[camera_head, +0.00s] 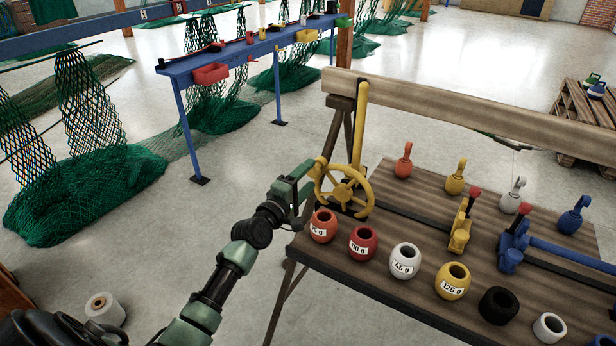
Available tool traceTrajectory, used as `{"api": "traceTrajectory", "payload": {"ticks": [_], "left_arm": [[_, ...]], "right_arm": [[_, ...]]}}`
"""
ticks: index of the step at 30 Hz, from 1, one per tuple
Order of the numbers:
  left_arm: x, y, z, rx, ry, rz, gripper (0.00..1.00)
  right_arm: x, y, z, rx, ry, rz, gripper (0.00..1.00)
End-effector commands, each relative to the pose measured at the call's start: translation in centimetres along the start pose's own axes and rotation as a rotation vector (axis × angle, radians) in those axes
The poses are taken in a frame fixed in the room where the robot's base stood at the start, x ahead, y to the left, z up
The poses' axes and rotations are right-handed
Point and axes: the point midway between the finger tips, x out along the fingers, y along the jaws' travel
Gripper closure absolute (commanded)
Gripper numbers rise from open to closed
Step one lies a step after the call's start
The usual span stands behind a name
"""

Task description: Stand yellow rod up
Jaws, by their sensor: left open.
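The yellow rod (361,115) stands nearly upright at the left end of the wooden table, in front of the end of a wooden beam. Its lower end is at a yellow handwheel (343,187). A yellow bracket with a red handle (461,226) stands on the table to the right, apart from the rod. My left gripper (312,178) is open at the left rim of the handwheel, left of the rod. Whether it touches the wheel I cannot tell. My right gripper is not in view.
Several labelled weights, one a red one (363,242), line the front of the table (405,297). Hooked weights stand behind. A blue rod (570,252) lies low from a blue bracket (512,248). The wooden beam (460,110) runs along the back. Open floor lies left.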

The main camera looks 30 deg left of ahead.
Motion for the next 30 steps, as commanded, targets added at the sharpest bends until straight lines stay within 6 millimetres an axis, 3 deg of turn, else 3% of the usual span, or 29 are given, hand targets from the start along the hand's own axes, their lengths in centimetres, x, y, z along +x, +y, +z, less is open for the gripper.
{"api": "traceTrajectory", "payload": {"ticks": [12, 30], "left_arm": [[-6.5, -0.2, -0.1, 0.0, 0.002, -0.003, 0.41], [-7.1, -0.1, -0.2, -0.001, 0.002, -0.001, 0.41]], "right_arm": [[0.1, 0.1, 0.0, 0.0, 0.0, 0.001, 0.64], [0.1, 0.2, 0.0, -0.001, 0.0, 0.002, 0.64]]}}
